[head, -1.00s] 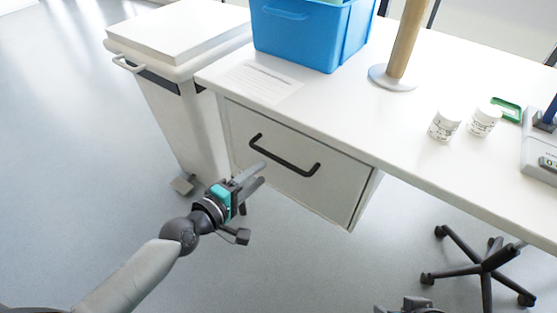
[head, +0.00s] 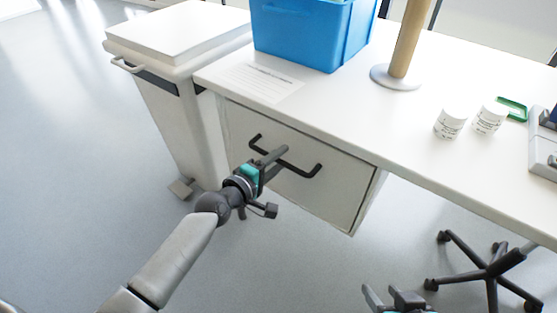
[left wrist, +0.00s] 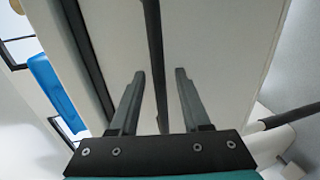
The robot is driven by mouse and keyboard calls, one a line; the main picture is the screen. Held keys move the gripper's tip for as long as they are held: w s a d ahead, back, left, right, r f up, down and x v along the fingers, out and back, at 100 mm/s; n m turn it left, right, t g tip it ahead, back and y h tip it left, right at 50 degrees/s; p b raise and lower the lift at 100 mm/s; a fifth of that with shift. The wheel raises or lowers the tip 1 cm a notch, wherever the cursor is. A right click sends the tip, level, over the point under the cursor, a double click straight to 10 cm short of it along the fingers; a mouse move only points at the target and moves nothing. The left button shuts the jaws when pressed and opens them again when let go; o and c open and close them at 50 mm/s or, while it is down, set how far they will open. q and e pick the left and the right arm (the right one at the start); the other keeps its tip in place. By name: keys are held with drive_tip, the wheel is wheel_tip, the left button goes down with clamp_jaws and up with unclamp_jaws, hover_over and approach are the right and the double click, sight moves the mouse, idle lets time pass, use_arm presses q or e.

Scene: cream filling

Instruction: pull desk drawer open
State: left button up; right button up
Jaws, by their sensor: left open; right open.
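The desk drawer (head: 325,196) has a white front under the desk top and looks shut. Its black bar handle (head: 302,171) runs across the front. My left gripper (head: 276,158) is at the handle's middle in the head view. In the left wrist view, the open fingers (left wrist: 160,78) point at the drawer front (left wrist: 215,50), and the dark handle bar (left wrist: 155,60) runs between them, with a gap to each finger. My right gripper (head: 390,297) is open and empty at the bottom edge of the head view, well away from the drawer.
On the desk (head: 350,110) are a blue bin (head: 310,35), a sheet of paper (head: 258,82), two white jars (head: 451,123) and a wooden post (head: 408,40). A white cabinet (head: 165,85) stands left of the drawer. A chair base (head: 487,270) is at lower right. Floor before the drawer is clear.

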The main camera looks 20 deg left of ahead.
use_arm(q)
clamp_jaws()
idle(0.3)
idle(1.1)
